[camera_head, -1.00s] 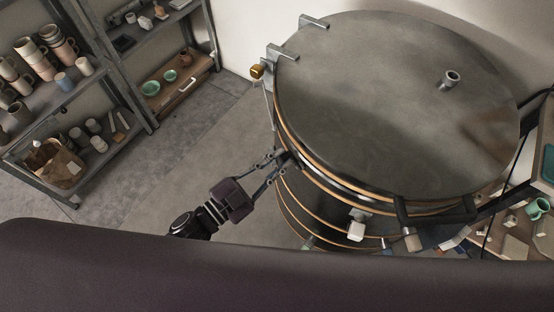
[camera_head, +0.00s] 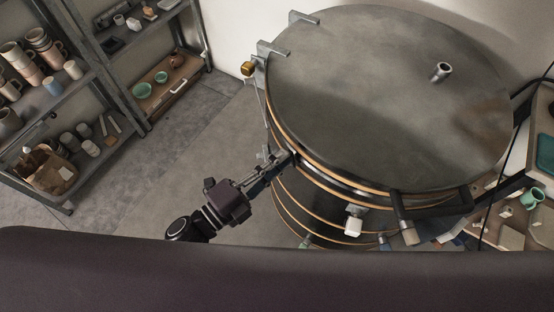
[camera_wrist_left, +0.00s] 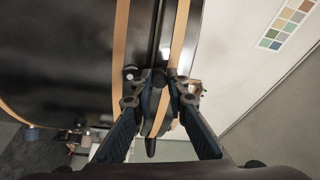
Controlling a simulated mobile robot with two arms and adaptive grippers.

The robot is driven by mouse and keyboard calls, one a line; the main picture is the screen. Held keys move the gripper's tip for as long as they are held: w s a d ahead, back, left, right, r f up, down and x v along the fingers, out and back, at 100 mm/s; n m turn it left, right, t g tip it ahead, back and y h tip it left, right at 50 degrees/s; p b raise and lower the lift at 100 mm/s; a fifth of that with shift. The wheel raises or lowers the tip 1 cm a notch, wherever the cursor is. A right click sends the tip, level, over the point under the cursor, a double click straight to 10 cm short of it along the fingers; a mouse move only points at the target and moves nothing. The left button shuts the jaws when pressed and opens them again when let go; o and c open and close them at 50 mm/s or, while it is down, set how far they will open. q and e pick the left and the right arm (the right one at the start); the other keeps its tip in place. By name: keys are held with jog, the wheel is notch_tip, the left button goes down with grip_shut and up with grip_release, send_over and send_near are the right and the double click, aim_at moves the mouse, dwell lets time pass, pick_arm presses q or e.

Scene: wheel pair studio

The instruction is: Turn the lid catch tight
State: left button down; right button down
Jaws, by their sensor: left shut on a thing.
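A round kiln stands in the head view with its grey lid (camera_head: 390,100) down on the banded dark body (camera_head: 305,200). The lid catch is a small dark piece on the near left side, just below the lid rim; it shows in the left wrist view (camera_wrist_left: 151,148), between my fingers. My left gripper (camera_head: 286,160) reaches it from the lower left and is shut on it. In the left wrist view my fingertips (camera_wrist_left: 158,88) close around it against the kiln's side; they hide part of it. My right gripper is in neither current view.
A shelf with cups and bowls (camera_head: 143,89) stands at the left. A small brass-coloured knob (camera_head: 248,69) sticks out by the hinge brackets. A lid handle (camera_head: 435,210) is at the front. Floor between shelf and kiln is clear.

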pick_arm(q)
jog(key=shift+s+d+f+m, duration=0.1)
jog(key=shift+s+m, duration=0.05)
jog(key=shift+m, duration=0.25)
jog(key=c, duration=1.9)
grip_release()
jog(key=r+v, duration=0.1)
jog(key=v, duration=1.1)
jog(key=shift+f, duration=0.4)
